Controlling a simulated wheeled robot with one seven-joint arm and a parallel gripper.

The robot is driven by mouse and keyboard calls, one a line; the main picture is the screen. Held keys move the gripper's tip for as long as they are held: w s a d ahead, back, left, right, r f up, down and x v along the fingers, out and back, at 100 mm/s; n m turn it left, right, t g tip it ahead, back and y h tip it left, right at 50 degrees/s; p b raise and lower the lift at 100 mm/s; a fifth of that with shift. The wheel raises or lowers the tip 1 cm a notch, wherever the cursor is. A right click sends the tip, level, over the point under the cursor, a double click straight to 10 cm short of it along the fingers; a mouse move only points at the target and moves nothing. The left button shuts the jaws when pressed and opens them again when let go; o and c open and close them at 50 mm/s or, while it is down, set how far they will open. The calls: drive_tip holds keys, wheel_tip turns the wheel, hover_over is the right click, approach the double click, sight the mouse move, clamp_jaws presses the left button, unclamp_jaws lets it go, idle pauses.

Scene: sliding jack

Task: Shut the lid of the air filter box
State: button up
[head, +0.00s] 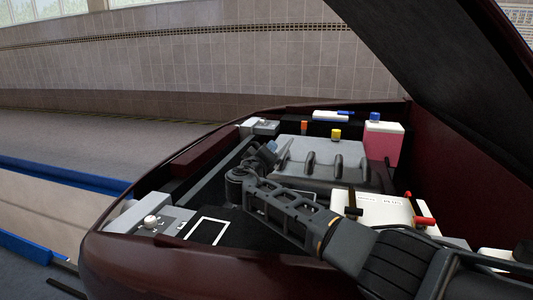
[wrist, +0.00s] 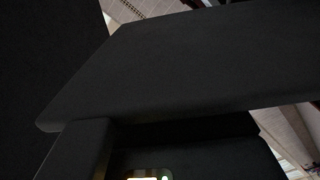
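A dark rectangular panel with a thin white border (head: 207,231) lies at the front left of the engine bay; I cannot tell if it belongs to the air filter box. No raised lid stands out clearly in the head view. My arm reaches in from the lower right, bends at the left, and my gripper (head: 266,155) is beside the left edge of the grey ribbed engine cover (head: 322,158). Its fingers are too small to read. In the wrist view a broad dark slab (wrist: 190,65) fills most of the picture, very close; I cannot tell what it is.
The raised hood (head: 450,70) slants over the right side. A white battery-like box (head: 372,207) with red and black parts is behind my forearm. A pink and white reservoir (head: 384,140) stands at the back right. A grey block with a white knob (head: 150,222) is at front left.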

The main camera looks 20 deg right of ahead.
drive_tip(key=p+v, duration=0.4)
drive_tip(key=v, duration=0.3)
drive_tip(key=shift+s+a+p, duration=0.25)
drive_tip(key=shift+s+p, duration=0.05)
drive_tip(key=shift+p, duration=0.1)
drive_tip(key=shift+w+a+r+m+g+h+b, duration=0.1)
drive_tip(key=shift+w+r+m+g+h+b, duration=0.2)
drive_tip(key=shift+r+b, duration=0.25)
drive_tip(key=shift+w+a+r+m+g+h+b, duration=0.1)
drive_tip(key=shift+w+r+m+g+h+b, duration=0.25)
drive_tip(key=shift+b, duration=0.25)
drive_tip(key=shift+r+m+g+h+b, duration=0.25)
drive_tip(key=shift+r+m+g+b, duration=0.2)
drive_tip(key=shift+g+b, duration=0.35)
drive_tip(key=w+d+f+m+g+b, duration=0.1)
drive_tip(key=w+d+f+g+b, duration=0.1)
drive_tip(key=b, duration=0.4)
drive_tip(key=shift+w+d+f+g, duration=0.35)
drive_tip(key=shift+w+d, duration=0.1)
drive_tip(key=shift+b+x, duration=0.65)
drive_tip(key=shift+x, duration=0.1)
